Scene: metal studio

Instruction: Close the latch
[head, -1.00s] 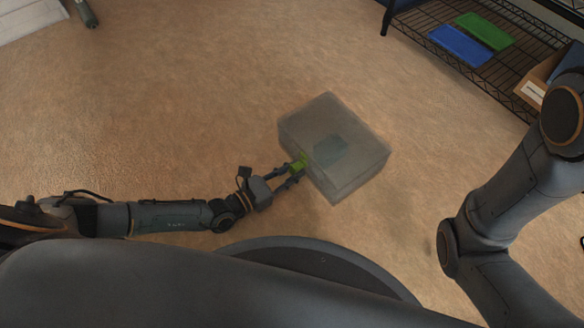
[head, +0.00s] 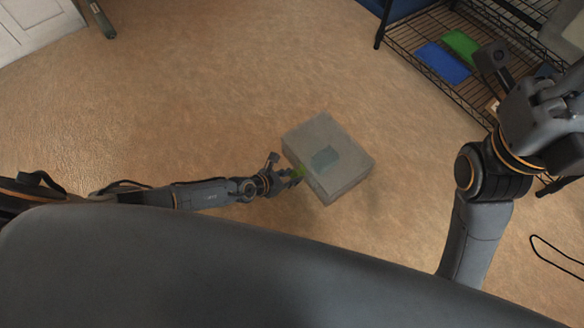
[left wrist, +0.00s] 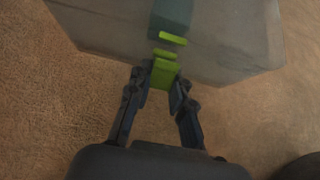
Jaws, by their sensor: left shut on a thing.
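A translucent grey lidded box (head: 338,145) stands on the floor ahead of me, with a dark blue-grey thing (head: 325,157) showing dimly through it. A green latch (head: 297,173) is on its near-left side. My left gripper (head: 294,176) is at the latch and shut on it. In the left wrist view the green latch (left wrist: 164,74) sits between the two fingertips (left wrist: 164,82), hanging out from the box (left wrist: 228,40). Another green piece (left wrist: 172,39) shows on the box above it. My right arm (head: 485,185) is raised at the right; its gripper (head: 545,110) is partly cut off, fingers unclear.
A black wire shelf (head: 420,35) at the upper right holds a blue lid (head: 443,62) and a green lid (head: 461,44). A white door (head: 35,25) is at the upper left. A black cable loop (head: 556,258) lies at the right. The floor around the box is mostly clear.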

